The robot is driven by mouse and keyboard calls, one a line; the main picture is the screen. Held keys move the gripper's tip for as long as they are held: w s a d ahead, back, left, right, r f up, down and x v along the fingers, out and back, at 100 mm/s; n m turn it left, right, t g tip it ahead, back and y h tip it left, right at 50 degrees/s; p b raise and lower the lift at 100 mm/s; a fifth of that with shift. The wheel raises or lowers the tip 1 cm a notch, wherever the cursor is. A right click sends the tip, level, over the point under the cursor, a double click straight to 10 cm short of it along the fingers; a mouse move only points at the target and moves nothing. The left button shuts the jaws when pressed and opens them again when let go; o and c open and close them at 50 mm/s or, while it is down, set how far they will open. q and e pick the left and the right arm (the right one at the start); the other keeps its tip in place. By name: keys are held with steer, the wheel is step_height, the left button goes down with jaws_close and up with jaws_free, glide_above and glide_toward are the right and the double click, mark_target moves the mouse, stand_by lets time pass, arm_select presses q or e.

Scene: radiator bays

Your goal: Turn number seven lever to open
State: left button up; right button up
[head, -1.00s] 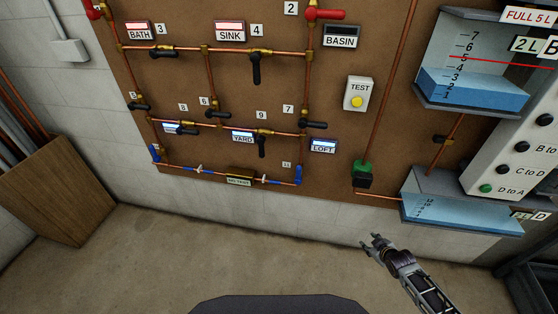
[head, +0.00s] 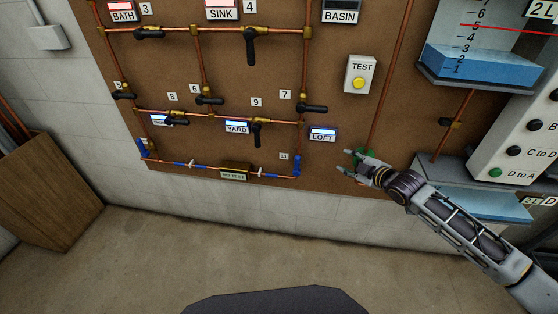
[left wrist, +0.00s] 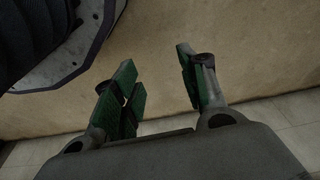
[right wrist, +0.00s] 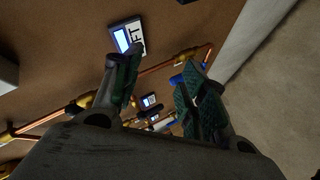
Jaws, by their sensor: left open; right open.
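The number seven lever (head: 314,109) is black and sits on a vertical copper pipe, right of the "7" label (head: 285,94). Its handle points right, crosswise to the pipe. My right gripper (head: 344,161) is open and empty, below and to the right of the lever, near the lit LOFT label (head: 323,134).
Other black levers, such as number nine (head: 257,134) and number six (head: 209,97), share the brown board. The TEST button box (head: 360,75) is above my right gripper. Water tanks (head: 480,68) and a switch panel (head: 520,140) stand at the right.

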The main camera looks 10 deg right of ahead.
mark_target(321, 111)
arm_select(q)
steer(key=f+b, duration=0.1)
steer(key=f, duration=0.1)
steer(key=s+f+b, duration=0.1)
steer(key=f+b, duration=0.1)
steer(key=f, duration=0.1)
steer(key=shift+a, duration=0.2)
arm_select(e)
steer(key=a+r+n+y, duration=0.1)
steer(key=r+n+y, duration=0.1)
steer(key=r, duration=0.6)
steer(key=a+r+n+t+y, duration=0.1)
steer(key=a+r+n+y, duration=0.1)
steer(key=r+n, duration=0.3)
step_height(321, 111, up, 4)
steer(key=shift+s+a+f, duration=0.1)
steer(key=shift+s+a, duration=0.2)
steer(key=shift+s, duration=0.15)
arm_select(q)
steer(key=shift+s+f, duration=0.1)
steer(key=shift+f, duration=0.05)
arm_select(e)
steer(key=shift+w, duration=0.25)
steer(key=shift+x, duration=6.4)
arm_select(q)
steer(key=shift+a+f, duration=0.15)
steer(key=shift+f, duration=0.05)
arm_select(e)
steer(key=shift+w+a, duration=0.15)
steer(key=shift+w, duration=0.1)
